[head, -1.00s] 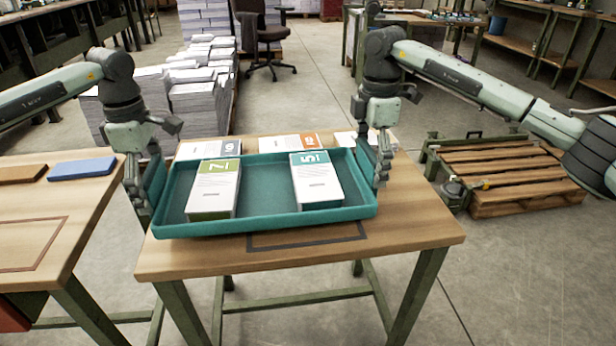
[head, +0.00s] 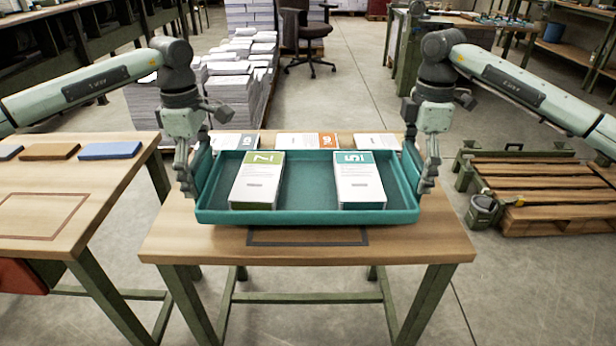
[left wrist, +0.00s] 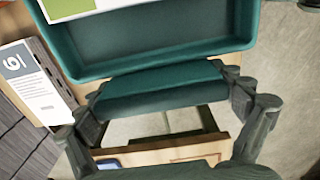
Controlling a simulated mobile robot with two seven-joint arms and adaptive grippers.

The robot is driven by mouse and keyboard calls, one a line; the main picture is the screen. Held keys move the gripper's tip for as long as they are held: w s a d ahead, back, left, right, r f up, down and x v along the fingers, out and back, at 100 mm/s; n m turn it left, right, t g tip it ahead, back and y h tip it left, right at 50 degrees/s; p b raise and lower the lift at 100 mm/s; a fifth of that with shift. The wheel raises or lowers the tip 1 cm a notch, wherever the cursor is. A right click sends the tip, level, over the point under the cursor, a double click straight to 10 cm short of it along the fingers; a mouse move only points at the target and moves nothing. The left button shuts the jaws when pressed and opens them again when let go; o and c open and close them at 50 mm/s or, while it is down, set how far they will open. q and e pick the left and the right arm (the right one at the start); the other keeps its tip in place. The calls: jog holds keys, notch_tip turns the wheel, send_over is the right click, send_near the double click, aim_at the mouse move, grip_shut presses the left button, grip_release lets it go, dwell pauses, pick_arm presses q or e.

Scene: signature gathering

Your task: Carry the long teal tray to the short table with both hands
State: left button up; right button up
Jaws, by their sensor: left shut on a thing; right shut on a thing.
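The long teal tray (head: 308,217) is over the short table (head: 420,247), roughly level in the head view. It carries a stack of booklets marked 7 (head: 257,180) on the left and one marked 5 (head: 359,180) on the right. My left gripper (head: 190,180) is shut on the tray's left end; the left wrist view shows its fingers around the teal end handle (left wrist: 160,92). My right gripper (head: 427,178) is shut on the tray's right end. I cannot tell whether the tray's underside touches the table.
A dark rectangle outline (head: 307,237) is marked on the table in front of the tray. Several booklet stacks, one with an orange label (head: 307,141), lie behind it. Another table (head: 110,195) with blocks stands left. A wooden pallet (head: 555,200) lies right.

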dwell(0.4)
